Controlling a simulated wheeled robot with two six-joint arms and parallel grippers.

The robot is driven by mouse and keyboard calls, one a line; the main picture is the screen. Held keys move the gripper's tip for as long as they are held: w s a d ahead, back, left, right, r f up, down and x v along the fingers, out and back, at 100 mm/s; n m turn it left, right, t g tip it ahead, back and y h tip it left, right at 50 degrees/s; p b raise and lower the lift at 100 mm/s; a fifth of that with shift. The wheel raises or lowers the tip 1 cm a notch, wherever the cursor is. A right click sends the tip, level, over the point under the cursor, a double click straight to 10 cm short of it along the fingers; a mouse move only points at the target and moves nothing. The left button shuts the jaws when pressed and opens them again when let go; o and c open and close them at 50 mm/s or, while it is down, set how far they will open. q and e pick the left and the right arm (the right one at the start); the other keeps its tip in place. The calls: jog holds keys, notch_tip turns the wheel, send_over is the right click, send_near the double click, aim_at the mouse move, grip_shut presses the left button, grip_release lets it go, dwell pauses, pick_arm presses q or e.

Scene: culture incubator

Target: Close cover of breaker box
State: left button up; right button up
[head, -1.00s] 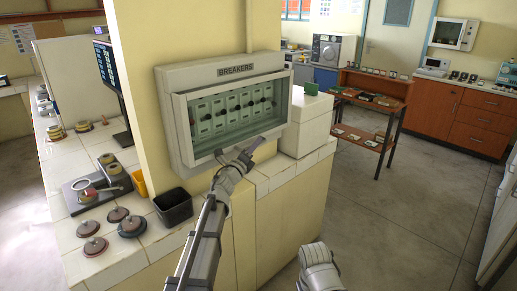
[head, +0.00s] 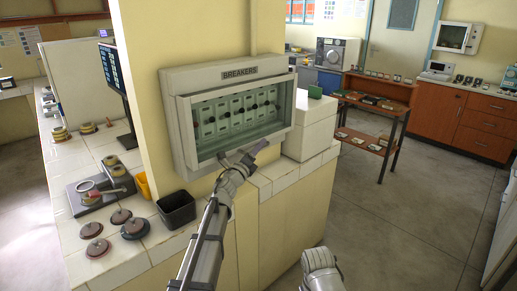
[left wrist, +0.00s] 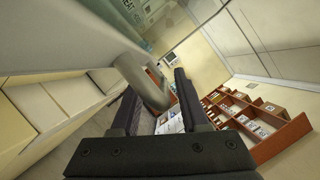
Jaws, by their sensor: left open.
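The grey-white breaker box (head: 222,74), labelled BREAKERS, is on the yellow pillar in the head view. Its clear, light-framed cover (head: 186,135) is down over the rows of breakers; I cannot tell whether it is fully flush. My left gripper (head: 242,154) is open at the cover's lower edge, coming from below. In the left wrist view, the open fingers (left wrist: 158,108) have a rounded grey edge (left wrist: 148,88) at and between them, probably part of the box or cover. Contact is unclear. A grey part of my right arm shows at the bottom; its fingers are not visible.
A tiled counter (head: 140,252) below left holds a black bin (head: 176,208), a yellow container (head: 143,186) and several round weights. A wooden shelf (head: 372,120) stands behind; open floor lies right.

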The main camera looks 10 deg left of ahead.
pick_arm(q)
jog(key=b+v, duration=0.1)
jog(key=v, duration=0.6)
jog(key=shift+s+b, duration=0.3)
jog(key=shift+s, duration=0.05)
jog(key=shift+a, duration=0.1)
